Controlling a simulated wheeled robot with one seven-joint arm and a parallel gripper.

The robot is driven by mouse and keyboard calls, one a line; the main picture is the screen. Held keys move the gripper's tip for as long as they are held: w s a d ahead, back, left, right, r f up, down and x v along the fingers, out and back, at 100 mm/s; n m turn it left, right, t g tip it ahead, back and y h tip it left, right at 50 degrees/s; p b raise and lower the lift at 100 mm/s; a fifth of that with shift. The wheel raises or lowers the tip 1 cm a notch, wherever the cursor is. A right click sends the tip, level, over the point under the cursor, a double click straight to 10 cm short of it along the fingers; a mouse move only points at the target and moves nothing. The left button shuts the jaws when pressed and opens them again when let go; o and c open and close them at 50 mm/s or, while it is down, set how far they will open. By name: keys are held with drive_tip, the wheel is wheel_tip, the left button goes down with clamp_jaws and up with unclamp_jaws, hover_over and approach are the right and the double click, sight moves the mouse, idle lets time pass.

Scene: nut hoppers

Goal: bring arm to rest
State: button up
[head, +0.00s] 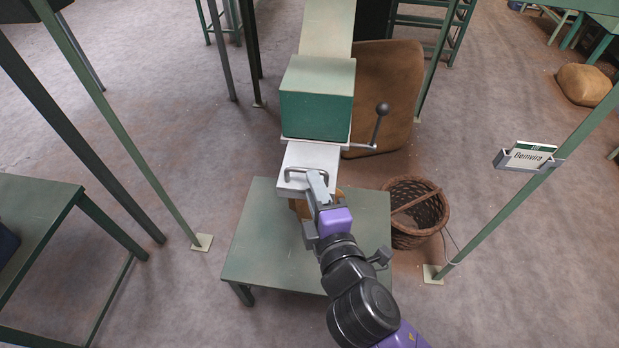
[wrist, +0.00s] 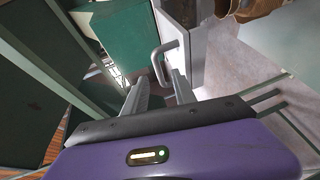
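My gripper (head: 317,186) is at the white front panel (head: 312,158) of the green hopper (head: 317,100). In the wrist view my gripper (wrist: 160,78) shows its two fingers apart, with nothing clamped between them. The grey bar handle (head: 300,172) on the panel lies right at the fingertips in the head view. In the wrist view the handle (wrist: 157,60) stands just beyond and between the fingertips; I cannot tell whether they touch it. My arm reaches in from the lower right.
A brown sack (head: 388,85) leans behind. Green posts flank both sides; the right one (head: 510,210) bears a name sign (head: 528,156).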

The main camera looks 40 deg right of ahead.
drive_tip(key=shift+v, duration=0.95)
drive_tip(key=s+a+m+t+y, duration=0.3)
drive_tip(key=a+m+y, duration=0.25)
drive_tip(key=a, duration=0.25)
drive_tip(key=s+d+f+m+g+y, duration=0.1)
drive_tip(key=s+m, duration=0.4)
drive_tip(key=s, duration=1.4)
drive_tip(key=shift+d+f+m+g+y, duration=0.15)
drive_tip(key=shift+f+m+g+y, duration=0.2)
drive_tip(key=shift+f+g+y, duration=0.3)
